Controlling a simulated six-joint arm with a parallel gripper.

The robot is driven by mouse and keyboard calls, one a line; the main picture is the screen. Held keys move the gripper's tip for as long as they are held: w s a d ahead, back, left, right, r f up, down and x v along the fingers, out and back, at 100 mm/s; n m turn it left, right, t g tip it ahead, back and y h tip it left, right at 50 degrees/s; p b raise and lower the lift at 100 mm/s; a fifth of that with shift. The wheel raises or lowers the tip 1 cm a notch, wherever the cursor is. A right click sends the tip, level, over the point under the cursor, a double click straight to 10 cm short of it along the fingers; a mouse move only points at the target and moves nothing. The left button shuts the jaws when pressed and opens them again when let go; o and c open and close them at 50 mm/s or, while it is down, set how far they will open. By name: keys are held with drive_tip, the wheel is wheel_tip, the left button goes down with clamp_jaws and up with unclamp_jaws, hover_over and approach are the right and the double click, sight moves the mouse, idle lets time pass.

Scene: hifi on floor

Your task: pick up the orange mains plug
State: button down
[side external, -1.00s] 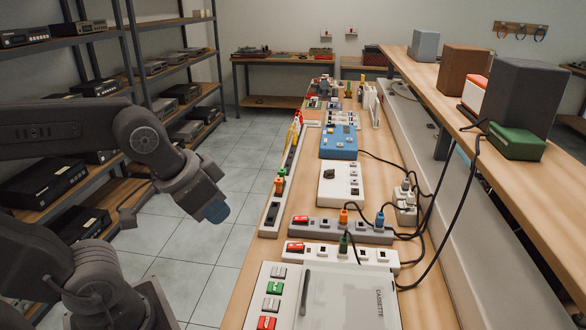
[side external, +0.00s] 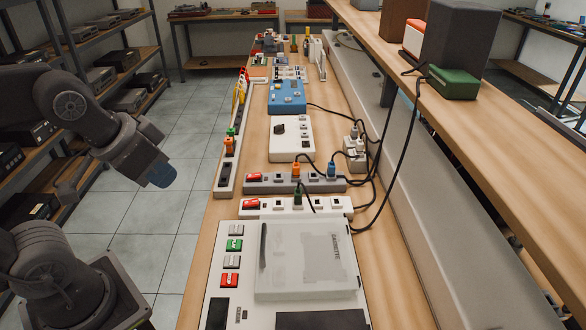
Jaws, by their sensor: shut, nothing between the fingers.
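An orange plug (side external: 296,170) stands upright in the grey power strip (side external: 330,187) that lies across the bench, left of a blue plug (side external: 331,170). A second orange plug (side external: 229,147) stands in the long narrow strip (side external: 224,183) along the bench's left edge. I cannot tell which one the task means. My gripper (side external: 161,173), with a blue tip, is shut and empty. It hangs left of the bench, apart from both orange plugs and nearer to the one on the long strip. Its fingers are too small to make out singly.
A green plug (side external: 297,198) stands in the white strip (side external: 325,204) in front. A cassette unit (side external: 310,262) fills the near bench. White and blue boxes (side external: 287,97) lie behind. Black cables loop at the right. A raised shelf (side external: 480,110) runs along the right; metal racks stand left.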

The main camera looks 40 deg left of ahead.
idle(0.4)
drive_tip(key=c, duration=0.9)
unclamp_jaws()
drive_tip(key=n+g+y, duration=0.2)
drive_tip(key=n+y, duration=0.1)
drive_tip(key=n, duration=0.6)
hover_over(296, 165)
drive_tip(key=s+d, duration=0.4)
wheel_tip(296, 165, down, 10)
drive_tip(key=x, duration=0.8)
drive_tip(key=shift+a+f, duration=0.15)
drive_tip(key=shift+f, duration=0.2)
drive_tip(key=shift+a+x, duration=0.15)
drive_tip(key=shift+x, duration=1.15)
drive_tip(key=shift+a+x, duration=0.15)
drive_tip(key=shift+x, duration=1.1)
